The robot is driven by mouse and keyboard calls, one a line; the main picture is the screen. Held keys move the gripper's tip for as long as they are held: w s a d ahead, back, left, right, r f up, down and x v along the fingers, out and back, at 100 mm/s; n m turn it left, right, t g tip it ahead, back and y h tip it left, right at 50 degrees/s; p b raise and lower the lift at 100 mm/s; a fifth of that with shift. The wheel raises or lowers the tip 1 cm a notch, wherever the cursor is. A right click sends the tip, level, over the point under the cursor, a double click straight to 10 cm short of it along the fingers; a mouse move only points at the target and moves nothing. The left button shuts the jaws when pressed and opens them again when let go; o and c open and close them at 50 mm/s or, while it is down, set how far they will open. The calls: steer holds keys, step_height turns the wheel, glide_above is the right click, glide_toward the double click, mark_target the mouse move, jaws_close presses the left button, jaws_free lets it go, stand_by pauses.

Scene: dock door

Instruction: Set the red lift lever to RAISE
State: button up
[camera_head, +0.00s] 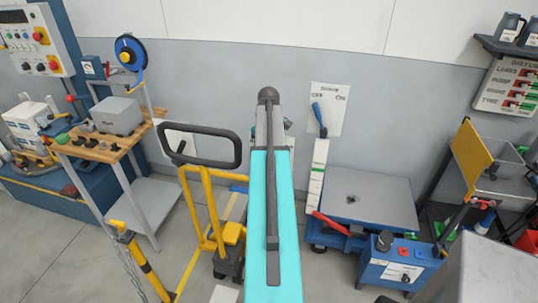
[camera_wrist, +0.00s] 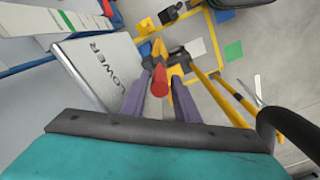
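The red lift lever (camera_wrist: 159,82) shows in the wrist view with its round end toward the camera. My gripper (camera_wrist: 161,70) has its two grey-purple fingers close on both sides of it and looks shut on it; the contact itself is hard to see. A grey plate (camera_wrist: 103,67) marked LOWER lies just left of the lever. No RAISE mark is readable. In the head view my own turquoise arm covers the lever, the plate and my gripper.
A yellow pallet truck (camera_head: 207,215) with a black loop handle stands left of my arm. A lift table (camera_head: 365,203) with a red pedal (camera_head: 330,224) stands at the right. A blue control box (camera_head: 395,267) is in front of it. A wooden-topped bench (camera_head: 100,145) is at left.

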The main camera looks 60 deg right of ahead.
steer(key=shift+f, duration=0.25)
jaws_close()
stand_by(0.3)
